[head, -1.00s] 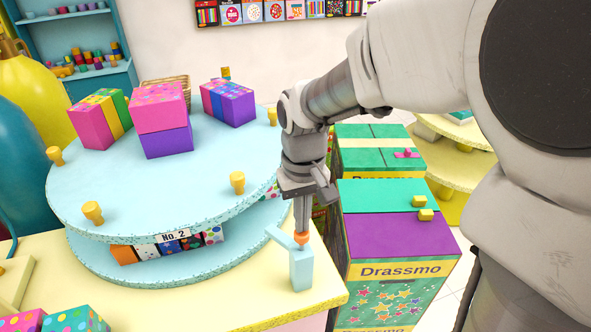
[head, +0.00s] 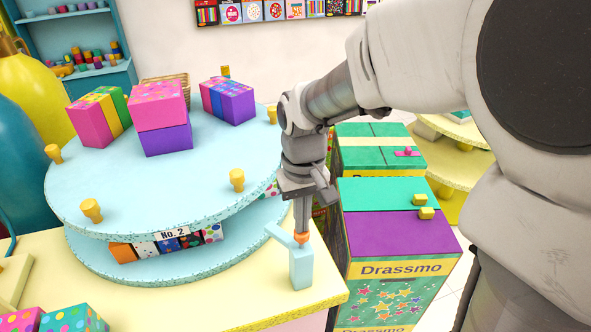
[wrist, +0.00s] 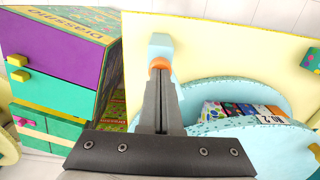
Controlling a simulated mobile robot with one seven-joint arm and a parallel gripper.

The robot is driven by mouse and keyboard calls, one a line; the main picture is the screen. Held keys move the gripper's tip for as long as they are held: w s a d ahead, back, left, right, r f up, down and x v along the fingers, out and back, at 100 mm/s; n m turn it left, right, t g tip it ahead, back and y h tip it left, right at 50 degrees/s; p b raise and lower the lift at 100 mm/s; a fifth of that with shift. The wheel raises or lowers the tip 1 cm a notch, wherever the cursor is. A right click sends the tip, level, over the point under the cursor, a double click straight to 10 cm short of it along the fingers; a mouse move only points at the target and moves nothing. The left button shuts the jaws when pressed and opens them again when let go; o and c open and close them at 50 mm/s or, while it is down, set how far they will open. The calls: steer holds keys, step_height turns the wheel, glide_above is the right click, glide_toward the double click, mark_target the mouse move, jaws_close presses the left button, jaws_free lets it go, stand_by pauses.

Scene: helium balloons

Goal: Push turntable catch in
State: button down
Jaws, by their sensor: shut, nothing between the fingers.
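The turntable (head: 110,195) is a light blue two-tier disc with yellow pegs and a "No. 2" label, on a pale yellow counter. Its catch is a light blue post (head: 301,268) with an arm pointing left toward the lower disc and an orange knob (head: 301,238) on top. My gripper (head: 301,231) points down with shut fingers, the tips at the orange knob. In the wrist view the shut fingers (wrist: 160,75) reach to the orange knob (wrist: 160,64), with the blue post (wrist: 160,42) beyond. The fingers partly hide the knob; I cannot tell whether they touch it.
Patterned boxes (head: 160,105) sit on the turntable's upper disc, and more lie on its lower tier. A green and purple "Drassmo" cabinet (head: 392,235) stands just right of the counter. Spotted boxes (head: 72,319) lie at the front left. The counter (head: 235,300) is bare before the catch.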

steer(key=shift+f, duration=0.4)
step_height(320, 180, up, 5)
steer(key=p, duration=0.4)
steer(key=shift+r, duration=0.15)
stand_by(0.3)
steer(key=shift+s+d+r, duration=0.1)
steer(key=shift+d+r, duration=0.1)
steer(key=shift+r, duration=0.1)
steer(key=s+d+r+m+t, duration=0.3)
steer(key=s+d+r+t, duration=0.2)
steer(key=s+d+r, duration=0.4)
steer(key=s+d, duration=0.1)
steer(key=s, duration=0.2)
steer(key=shift+t, duration=0.3)
